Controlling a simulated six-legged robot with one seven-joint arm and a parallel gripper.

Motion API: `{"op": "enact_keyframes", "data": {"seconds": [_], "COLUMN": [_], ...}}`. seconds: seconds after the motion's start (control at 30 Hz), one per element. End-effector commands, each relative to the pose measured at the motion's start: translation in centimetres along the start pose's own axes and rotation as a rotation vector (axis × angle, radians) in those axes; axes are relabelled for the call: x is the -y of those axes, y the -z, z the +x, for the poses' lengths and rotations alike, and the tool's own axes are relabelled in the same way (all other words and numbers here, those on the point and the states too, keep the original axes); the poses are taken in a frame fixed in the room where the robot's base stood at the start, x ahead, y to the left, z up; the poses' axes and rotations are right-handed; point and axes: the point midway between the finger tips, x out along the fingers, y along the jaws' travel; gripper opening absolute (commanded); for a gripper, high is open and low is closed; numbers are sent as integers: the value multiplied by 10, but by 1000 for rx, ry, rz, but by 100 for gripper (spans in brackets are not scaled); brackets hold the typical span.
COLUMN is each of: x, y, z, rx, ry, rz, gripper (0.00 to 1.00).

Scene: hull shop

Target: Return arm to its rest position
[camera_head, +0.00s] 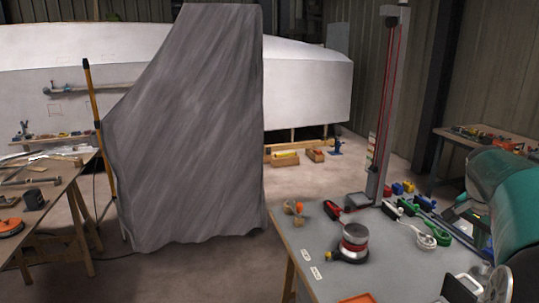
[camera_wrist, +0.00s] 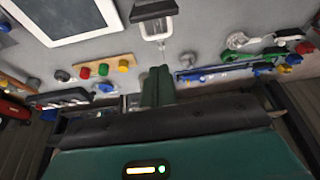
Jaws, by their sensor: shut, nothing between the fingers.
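My gripper (camera_wrist: 158,88) shows in the wrist view as teal fingers close together, with nothing visible between them. They reach out over the grey bench top (camera_wrist: 215,35), which lies beyond them; I cannot tell the height of the gap. The teal gripper body with a small lit indicator fills the bottom of that view. In the head view, teal parts of my arm are at the right edge, bent over the right side of the bench (camera_head: 390,250). The fingertips cannot be made out clearly there.
On the bench stand a red-and-silver round tool (camera_head: 354,241), a tall grey post (camera_head: 386,110) and several small tools. A grey draped sheet (camera_head: 195,135) hangs at centre. A wooden trestle table (camera_head: 50,205) is at left, a white hull (camera_head: 310,85) behind. Open floor lies between.

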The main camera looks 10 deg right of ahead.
Motion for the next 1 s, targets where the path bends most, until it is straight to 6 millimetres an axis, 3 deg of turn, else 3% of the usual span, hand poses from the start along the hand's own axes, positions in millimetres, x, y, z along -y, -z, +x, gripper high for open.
{"op": "enact_keyframes", "data": {"seconds": [0.13, 0.23, 0.47, 0.73, 1.0], "x": [21, 35, 45, 26, -12], "y": [-43, -86, -186, -295, -385], "z": [-26, -47, -86, -111, -112], "rx": [-12, -22, -45, -75, -102], "ry": [45, 92, 208, 361, 523], "rz": [-128, -255, -548, -881, -1185], "gripper": [0, 0, 0, 0, 0]}}
